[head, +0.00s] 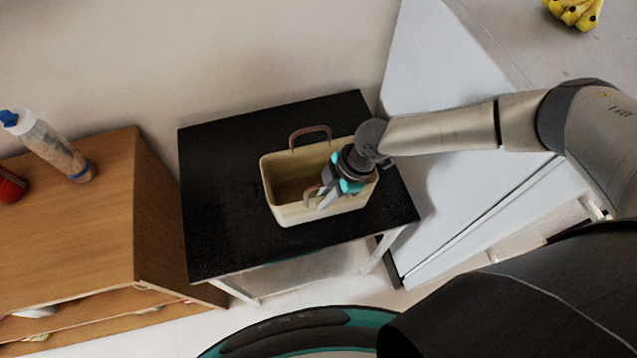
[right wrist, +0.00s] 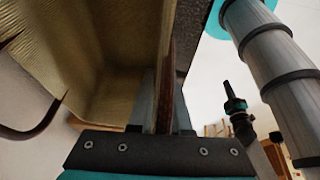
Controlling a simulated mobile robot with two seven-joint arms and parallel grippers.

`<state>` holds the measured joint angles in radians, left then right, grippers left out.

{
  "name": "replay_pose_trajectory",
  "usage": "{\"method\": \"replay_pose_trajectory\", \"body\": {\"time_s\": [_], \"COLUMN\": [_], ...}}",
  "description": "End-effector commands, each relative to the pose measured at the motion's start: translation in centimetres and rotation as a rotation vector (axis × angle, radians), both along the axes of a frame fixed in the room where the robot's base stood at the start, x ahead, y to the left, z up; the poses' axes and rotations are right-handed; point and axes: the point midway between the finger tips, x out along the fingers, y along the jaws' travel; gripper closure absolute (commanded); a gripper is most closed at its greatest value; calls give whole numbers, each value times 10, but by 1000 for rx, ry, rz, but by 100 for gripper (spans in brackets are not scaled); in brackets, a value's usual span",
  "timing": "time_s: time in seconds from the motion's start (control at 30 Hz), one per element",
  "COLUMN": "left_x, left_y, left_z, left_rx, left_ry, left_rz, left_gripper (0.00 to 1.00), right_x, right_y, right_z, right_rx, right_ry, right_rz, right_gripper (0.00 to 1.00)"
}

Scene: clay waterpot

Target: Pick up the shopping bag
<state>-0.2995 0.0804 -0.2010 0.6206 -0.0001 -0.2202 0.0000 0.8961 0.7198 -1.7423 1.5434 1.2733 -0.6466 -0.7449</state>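The shopping bag (head: 292,212) is a pale yellow, open-topped box shape with two brown handles. It stands upright on the black table top in the head view, and its wall and inside fill the left of the right wrist view (right wrist: 125,30). My right gripper (head: 325,199) reaches over the bag from the right to the near handle (head: 309,196). In the right wrist view, the brown handle (right wrist: 167,85) runs between the two close-set fingers, which look shut on it. The far handle (head: 309,134) stands free. My left gripper is not in view.
The black table (head: 222,190) has bare room left of the bag. A wooden cabinet (head: 75,225) stands at the left with a bottle (head: 50,145) and a red object (head: 9,186) on top. Bananas (head: 574,12) lie on a grey counter at the top right.

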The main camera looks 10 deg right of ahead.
Motion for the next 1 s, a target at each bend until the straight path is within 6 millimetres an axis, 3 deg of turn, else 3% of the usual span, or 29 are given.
{"method": "replay_pose_trajectory", "body": {"time_s": [0.13,1.0], "left_x": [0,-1], "left_y": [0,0], "left_z": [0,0], "left_rx": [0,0], "left_ry": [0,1], "left_rz": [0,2], "left_gripper": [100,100], "right_x": [0,0], "right_y": [0,0], "right_z": [0,0], "right_rx": [0,0], "right_ry": [0,-1], "right_rz": [0,0], "right_gripper": [100,100]}}
